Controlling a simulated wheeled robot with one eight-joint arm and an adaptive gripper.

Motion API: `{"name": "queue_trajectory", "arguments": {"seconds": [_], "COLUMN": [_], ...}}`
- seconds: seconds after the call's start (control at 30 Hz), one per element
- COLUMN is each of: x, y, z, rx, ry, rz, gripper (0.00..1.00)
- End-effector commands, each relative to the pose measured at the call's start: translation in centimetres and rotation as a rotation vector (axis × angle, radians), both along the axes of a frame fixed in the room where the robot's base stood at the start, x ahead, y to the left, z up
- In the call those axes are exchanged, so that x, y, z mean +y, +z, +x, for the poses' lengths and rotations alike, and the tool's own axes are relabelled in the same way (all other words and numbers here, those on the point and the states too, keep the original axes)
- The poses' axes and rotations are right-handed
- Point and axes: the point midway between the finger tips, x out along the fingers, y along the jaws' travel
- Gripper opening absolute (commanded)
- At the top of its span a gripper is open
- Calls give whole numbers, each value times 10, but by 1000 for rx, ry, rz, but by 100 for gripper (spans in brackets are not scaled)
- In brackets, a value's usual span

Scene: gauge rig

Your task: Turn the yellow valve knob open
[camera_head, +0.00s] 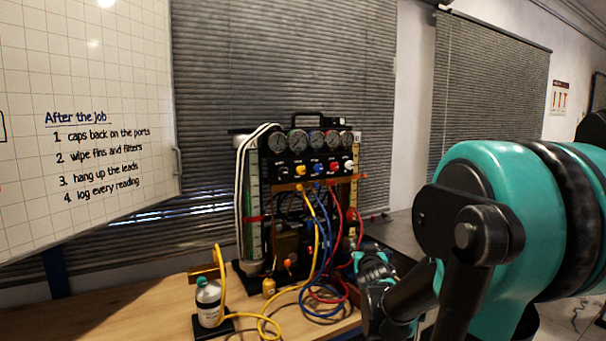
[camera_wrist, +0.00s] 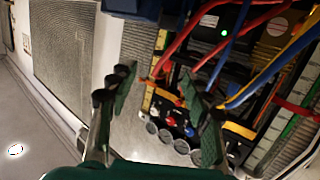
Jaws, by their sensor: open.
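The yellow valve knob (camera_head: 300,170) sits in the row of coloured knobs on the black panel of the gauge rig, under the gauges in the head view. A dark knob is left of it, and blue, red and white knobs are right of it. My gripper (camera_head: 373,266) is low and to the right of the panel, beside the hoses and apart from the knob. In the wrist view my gripper (camera_wrist: 157,80) is open with nothing between its fingers. I cannot make out the yellow knob there; the right finger covers part of the panel.
Several round gauges (camera_head: 309,142) top the rig. Yellow, blue and red hoses (camera_head: 322,225) hang in front of it and loop onto the wooden bench (camera_head: 165,308). A bottle (camera_head: 208,302) stands at the front left. Window blinds (camera_head: 285,60) are behind.

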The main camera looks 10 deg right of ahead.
Motion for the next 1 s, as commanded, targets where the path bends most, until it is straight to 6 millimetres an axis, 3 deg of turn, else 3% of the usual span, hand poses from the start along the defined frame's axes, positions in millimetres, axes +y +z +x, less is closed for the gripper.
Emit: {"name": "queue_trajectory", "arguments": {"seconds": [0.1, 0.2, 0.33, 0.5, 0.73, 1.0], "x": [9, 27, 56, 87, 103, 121], "y": [54, 92, 124, 139, 143, 159], "z": [33, 50, 61, 62, 63, 97], "rx": [-203, -348, -483, -563, -584, -584], "ry": [92, 206, 382, 568, 653, 654], "rz": [-31, -53, -72, -79, -78, -78], "gripper": [50, 50, 50, 50, 50, 50]}}
